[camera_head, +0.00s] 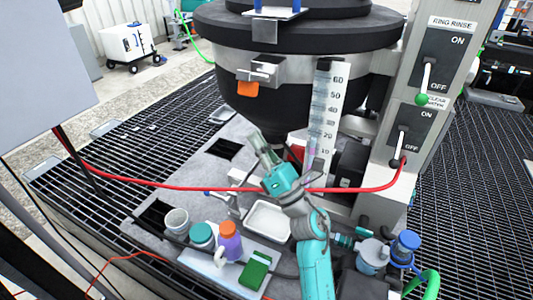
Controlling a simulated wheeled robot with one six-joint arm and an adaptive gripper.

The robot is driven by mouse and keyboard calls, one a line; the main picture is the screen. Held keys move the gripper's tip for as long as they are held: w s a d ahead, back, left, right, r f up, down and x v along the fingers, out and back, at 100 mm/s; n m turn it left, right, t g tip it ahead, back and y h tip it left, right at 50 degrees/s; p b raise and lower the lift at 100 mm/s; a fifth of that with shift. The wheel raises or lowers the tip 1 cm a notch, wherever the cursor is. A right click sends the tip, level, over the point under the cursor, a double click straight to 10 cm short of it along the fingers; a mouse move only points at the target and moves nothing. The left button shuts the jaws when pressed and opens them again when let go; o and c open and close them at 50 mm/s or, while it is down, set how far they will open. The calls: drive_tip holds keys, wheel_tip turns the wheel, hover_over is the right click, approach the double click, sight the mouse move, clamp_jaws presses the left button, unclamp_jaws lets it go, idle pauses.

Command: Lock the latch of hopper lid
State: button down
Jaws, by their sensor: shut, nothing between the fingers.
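The hopper (225,70) is a large dark round vessel with a metal band at the top centre. Its black lid (335,32) sits on top, cut off by the upper edge of the picture. A metal bracket (262,70) that looks like a latch sits on the band, with an orange tab (248,89) under it. Another metal piece with blue posts (268,14) is at the lid's front edge. Whether either is locked is too small to tell. My gripper (256,140) is shut and empty, below the bracket and in front of the hopper, apart from both.
A red hose (150,184) runs across the view by my arm. A gauge (325,110) and a switch column (415,100) stand right of the hopper. A white tray (268,220), a purple bottle (229,243) and a green box (255,270) sit in front.

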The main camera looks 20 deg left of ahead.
sight(252, 85)
wheel_tip(252, 85, up, 6)
drive_tip(key=w+a, duration=0.2)
drive_tip(key=shift+w+a, duration=0.15)
drive_tip(key=shift+a, duration=0.1)
drive_tip(key=shift+r+m, duration=0.2)
drive_tip(key=shift+m, duration=0.1)
